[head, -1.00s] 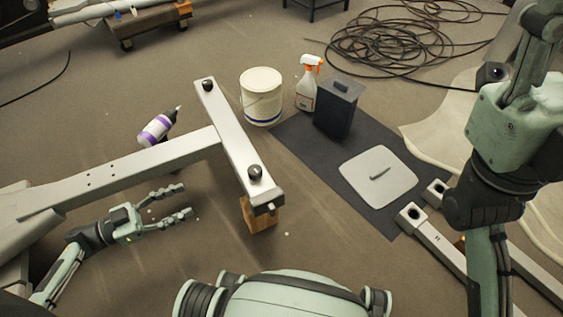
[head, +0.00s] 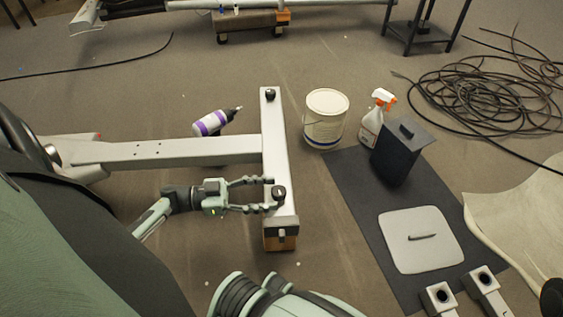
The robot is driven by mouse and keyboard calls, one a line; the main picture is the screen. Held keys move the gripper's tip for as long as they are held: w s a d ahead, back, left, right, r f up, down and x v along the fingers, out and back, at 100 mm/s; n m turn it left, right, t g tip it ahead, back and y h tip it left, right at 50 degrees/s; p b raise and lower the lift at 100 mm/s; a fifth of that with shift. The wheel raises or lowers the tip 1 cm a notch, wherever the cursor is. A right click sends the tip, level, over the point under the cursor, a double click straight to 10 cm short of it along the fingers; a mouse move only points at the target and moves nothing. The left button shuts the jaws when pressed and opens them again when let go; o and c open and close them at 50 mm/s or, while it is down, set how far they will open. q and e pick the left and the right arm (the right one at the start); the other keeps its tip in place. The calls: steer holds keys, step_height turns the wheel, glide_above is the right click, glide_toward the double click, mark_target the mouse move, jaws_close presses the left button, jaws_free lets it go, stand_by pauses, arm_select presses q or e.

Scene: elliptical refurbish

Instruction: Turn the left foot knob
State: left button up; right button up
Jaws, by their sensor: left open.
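A grey metal T-shaped foot frame lies on the floor, with a crossbar (head: 273,140) running away from me. A black foot knob (head: 279,193) sits on top of its near end, and another black knob (head: 270,95) sits at its far end. The frames do not label which one is the left knob. My left gripper (head: 270,195) is open, coming from the left with its two fingers pointing at the near knob. The fingertips overlap the crossbar's near end in the picture, one on each side of the knob; contact cannot be told. My right gripper is out of view.
A wooden block (head: 278,242) supports the crossbar's near end. A purple-labelled bottle (head: 211,123) lies beyond the long beam (head: 165,152). A white bucket (head: 326,120), spray bottle (head: 371,122) and dark container (head: 398,155) stand right. A dark mat (head: 372,215) carries a pale panel (head: 420,240).

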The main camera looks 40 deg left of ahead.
mark_target(280, 192)
arm_select(q)
steer(key=shift+x, duration=1.8)
steer(key=shift+c, duration=0.3)
